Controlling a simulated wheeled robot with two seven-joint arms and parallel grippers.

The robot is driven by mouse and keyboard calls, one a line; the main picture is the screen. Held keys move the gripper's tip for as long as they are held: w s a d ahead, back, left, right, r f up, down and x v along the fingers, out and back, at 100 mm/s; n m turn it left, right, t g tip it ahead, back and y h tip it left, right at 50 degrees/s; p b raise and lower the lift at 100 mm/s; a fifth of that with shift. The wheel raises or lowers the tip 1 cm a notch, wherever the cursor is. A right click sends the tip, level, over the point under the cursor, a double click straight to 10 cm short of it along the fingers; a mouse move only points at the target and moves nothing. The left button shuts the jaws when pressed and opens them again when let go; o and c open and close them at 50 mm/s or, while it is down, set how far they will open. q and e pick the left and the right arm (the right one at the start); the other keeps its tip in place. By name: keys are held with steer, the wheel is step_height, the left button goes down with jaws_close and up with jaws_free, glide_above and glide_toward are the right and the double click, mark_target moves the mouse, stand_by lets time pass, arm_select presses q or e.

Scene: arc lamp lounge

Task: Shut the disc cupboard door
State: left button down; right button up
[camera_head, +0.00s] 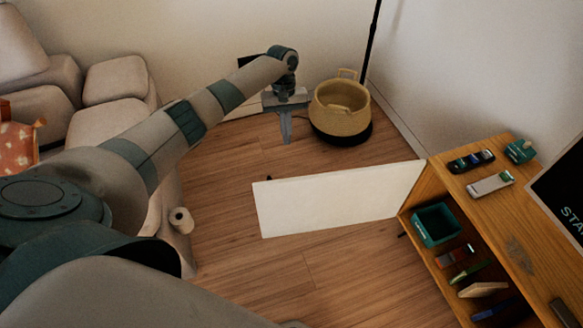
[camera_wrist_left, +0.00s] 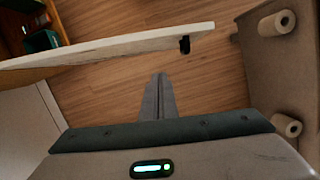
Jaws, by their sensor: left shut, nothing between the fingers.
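The disc cupboard (camera_head: 407,207) is at the right in the head view, with its white door (camera_head: 340,197) swung wide open to the left over the floor. The door also shows edge-on across the upper part of the left wrist view (camera_wrist_left: 110,47), with a dark handle (camera_wrist_left: 185,45) near its free end. My left gripper (camera_head: 287,141) is shut and empty, pointing down beyond the door's far side, apart from it. Its closed fingers show in the left wrist view (camera_wrist_left: 158,92). My right gripper is not in view.
A woven basket (camera_head: 340,108) stands just right of my left gripper. The open cupboard holds a green bin (camera_head: 436,226) and several small items. The wooden floor around the door is clear.

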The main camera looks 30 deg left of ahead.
arm_select(q)
steer(key=shift+f, duration=0.15)
